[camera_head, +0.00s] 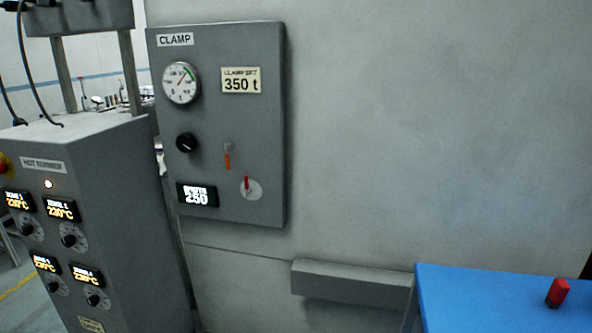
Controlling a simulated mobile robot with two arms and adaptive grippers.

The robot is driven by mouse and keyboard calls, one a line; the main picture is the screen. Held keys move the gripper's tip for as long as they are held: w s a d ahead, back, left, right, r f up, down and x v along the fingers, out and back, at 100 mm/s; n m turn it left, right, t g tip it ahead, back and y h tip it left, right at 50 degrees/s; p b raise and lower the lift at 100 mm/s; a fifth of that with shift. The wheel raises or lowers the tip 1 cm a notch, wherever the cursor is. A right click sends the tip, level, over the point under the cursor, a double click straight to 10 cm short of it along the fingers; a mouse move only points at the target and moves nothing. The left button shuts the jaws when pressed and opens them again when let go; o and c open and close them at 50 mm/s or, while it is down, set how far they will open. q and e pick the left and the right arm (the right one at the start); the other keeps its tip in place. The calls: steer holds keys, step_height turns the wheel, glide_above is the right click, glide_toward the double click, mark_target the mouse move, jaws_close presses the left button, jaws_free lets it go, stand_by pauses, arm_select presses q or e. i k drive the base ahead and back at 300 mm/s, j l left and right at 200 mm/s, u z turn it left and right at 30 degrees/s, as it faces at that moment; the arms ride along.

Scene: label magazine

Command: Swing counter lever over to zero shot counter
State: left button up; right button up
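The grey CLAMP panel (236,110) hangs on a pale wall, left of the middle of the head view. The panel is not labelled as to which lever belongs to the counter. Neither of my grippers shows.
The panel also bears a dial gauge (181,83), a black knob (186,143) and a 350 t plate (241,80). A grey hot runner cabinet (110,165) stands at left. A grey ledge (350,284) and a blue-topped table (480,300) with a red-capped object (558,291) are lower right.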

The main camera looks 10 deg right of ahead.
mark_target(246, 181)
steer(key=i+j+z, duration=0.1)
steer(key=i, duration=0.3)
steer(key=i+j+z, duration=0.1)
steer(key=i+j, duration=0.15)
steer(key=i, duration=0.15)
steer(key=i+j+z, duration=0.1)
steer(key=i, duration=0.3)
steer(key=j, duration=0.1)
